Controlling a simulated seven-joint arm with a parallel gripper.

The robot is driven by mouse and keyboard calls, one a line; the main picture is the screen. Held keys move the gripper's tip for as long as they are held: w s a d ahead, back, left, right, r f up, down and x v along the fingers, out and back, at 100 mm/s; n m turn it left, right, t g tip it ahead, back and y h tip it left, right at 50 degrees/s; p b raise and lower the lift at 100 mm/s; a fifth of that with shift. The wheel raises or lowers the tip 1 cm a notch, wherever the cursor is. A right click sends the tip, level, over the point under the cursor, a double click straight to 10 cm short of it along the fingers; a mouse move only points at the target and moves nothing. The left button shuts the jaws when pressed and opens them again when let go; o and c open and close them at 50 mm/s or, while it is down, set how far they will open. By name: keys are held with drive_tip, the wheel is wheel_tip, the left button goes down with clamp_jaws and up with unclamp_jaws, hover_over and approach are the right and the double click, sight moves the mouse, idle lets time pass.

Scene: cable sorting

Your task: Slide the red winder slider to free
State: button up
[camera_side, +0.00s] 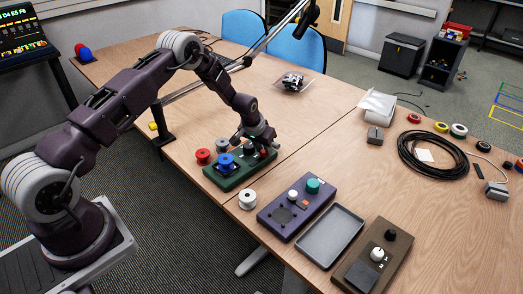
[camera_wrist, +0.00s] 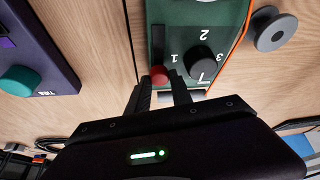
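The green winder box (camera_side: 231,176) stands near the front edge of the table in the side view. It shows upside down in the wrist view (camera_wrist: 212,14), with a black dial (camera_wrist: 201,62) and printed numbers. The red winder slider (camera_wrist: 160,74) is a small red knob on the box beside the dial. My gripper (camera_wrist: 161,82) reaches the box with one finger on each side of the red knob. In the side view, my gripper (camera_side: 260,143) is over the box's right end.
Red (camera_side: 203,156), blue (camera_side: 226,161) and white (camera_side: 247,199) spools are on or near the box. A purple control box (camera_side: 290,221), grey tray (camera_side: 325,245) and brown box (camera_side: 372,262) stand to the right. An orange cable (camera_wrist: 236,42) runs along the green box.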

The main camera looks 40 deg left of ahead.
drive_tip(key=o, duration=0.4)
drive_tip(key=shift+c, duration=0.2)
drive_tip(key=v, duration=0.7)
wheel_tip(320, 180, up, 13)
hover_over(260, 162)
drive_tip(key=s+d, duration=0.3)
drive_tip(key=s, duration=0.1)
drive_tip(key=s+d+r+m, duration=0.1)
drive_tip(key=s+d+r, duration=0.4)
drive_tip(key=s+r, duration=0.6)
drive_tip(key=s+d+r, duration=0.2)
drive_tip(key=s, duration=1)
drive_tip(key=s+d+r+m+t+h, duration=0.1)
drive_tip(key=s+d+r, duration=0.2)
drive_tip(key=s, duration=0.9)
drive_tip(key=shift+s+m, duration=0.15)
drive_tip(key=shift+m, duration=0.15)
